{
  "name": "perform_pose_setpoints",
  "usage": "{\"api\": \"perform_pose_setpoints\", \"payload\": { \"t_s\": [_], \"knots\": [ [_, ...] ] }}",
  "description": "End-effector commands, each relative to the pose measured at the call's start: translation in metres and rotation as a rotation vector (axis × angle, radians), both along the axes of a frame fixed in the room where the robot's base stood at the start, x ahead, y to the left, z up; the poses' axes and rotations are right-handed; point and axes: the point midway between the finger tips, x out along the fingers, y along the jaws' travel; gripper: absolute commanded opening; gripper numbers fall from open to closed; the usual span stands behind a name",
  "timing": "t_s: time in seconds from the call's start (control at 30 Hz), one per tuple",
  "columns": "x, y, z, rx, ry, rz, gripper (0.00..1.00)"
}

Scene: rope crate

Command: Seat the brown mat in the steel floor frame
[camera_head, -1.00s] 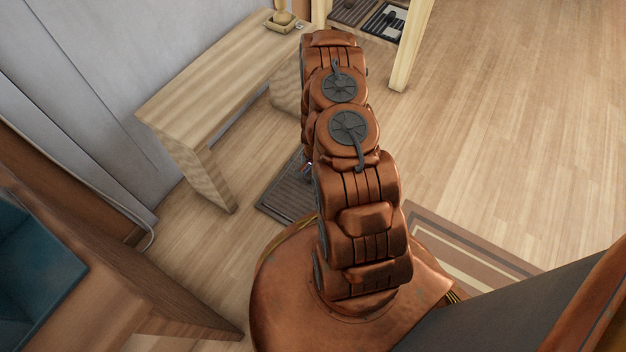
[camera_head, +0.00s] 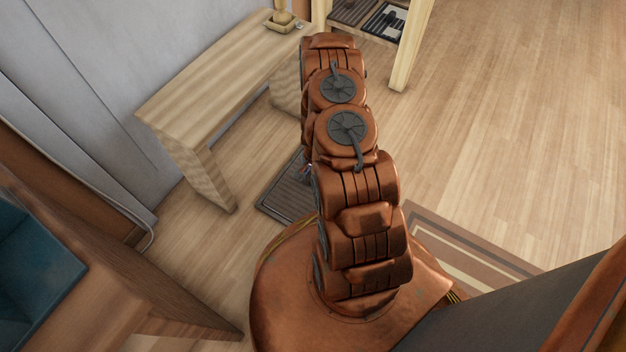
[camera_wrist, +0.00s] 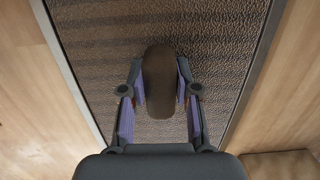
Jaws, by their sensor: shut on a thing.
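In the wrist view my gripper (camera_wrist: 161,92) is shut on a dark brown oblong grip (camera_wrist: 160,75), one finger on each side. Below it spreads the brown mat (camera_wrist: 215,45), pebbled and faintly striped. I cannot tell whether the grip is fixed to the mat. Grey steel edges of the floor frame (camera_wrist: 257,65) run along the mat's left and right sides. I cannot tell whether the mat lies flush. In the head view a dark ribbed rectangle (camera_head: 283,200) shows on the floor, partly behind my arm, which hides most of the gripper there.
A wooden bench (camera_head: 205,85) stands along the wall at left, with a small yellowish object (camera_head: 283,20) on its far end. A shelf unit (camera_head: 405,60) stands at the back. A striped rug (camera_head: 465,250) lies at right. Wood floor (camera_head: 510,130) is clear beyond it.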

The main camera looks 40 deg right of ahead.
Motion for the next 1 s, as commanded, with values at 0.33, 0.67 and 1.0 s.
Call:
{"api": "perform_pose_setpoints", "payload": {
  "t_s": [0.33,0.67,1.0],
  "knots": [
    [0.0,-0.0001,0.0002,0.0,0.0,0.0,0.57],
    [-0.0001,-0.0001,-0.0001,0.0,0.0,0.0,0.6],
    [0.001,-0.0014,0.0091,0.001,-0.002,0.0,0.6]
  ]
}}
